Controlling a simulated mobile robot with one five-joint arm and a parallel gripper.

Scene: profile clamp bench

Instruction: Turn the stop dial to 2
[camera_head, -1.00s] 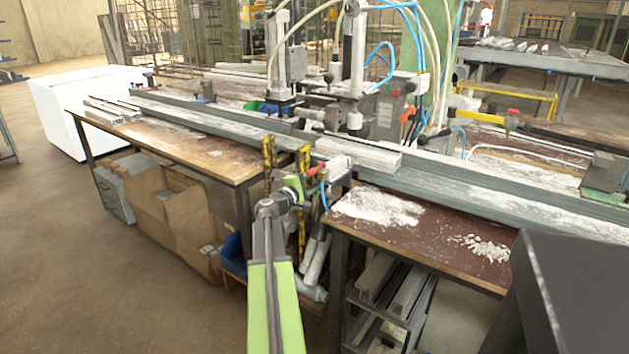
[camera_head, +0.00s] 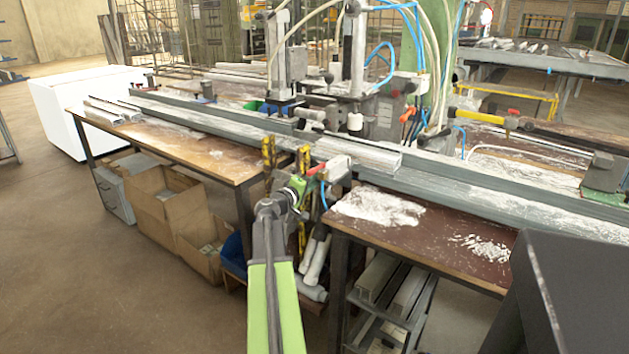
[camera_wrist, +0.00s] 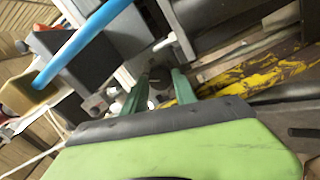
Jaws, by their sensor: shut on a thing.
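My gripper (camera_wrist: 159,82) shows in the wrist view as two green fingers reaching forward, shut on a small grey part between their tips, which I take to be the stop dial (camera_wrist: 158,84). The fingers hide most of it, and no numbers or pointer can be read. In the head view my gripper (camera_head: 308,182) is at the front of the bench, in the gap between the two table tops, beside a small white and grey unit (camera_head: 337,168) with a red part. The dial cannot be made out there.
A long grey rail (camera_head: 440,182) runs along the bench behind my gripper. Yellow-black posts (camera_head: 268,158) stand close on its left. A blue hose (camera_wrist: 85,38) and dark blocks lie close by in the wrist view. Cardboard boxes (camera_head: 158,205) stand under the left table (camera_head: 185,146).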

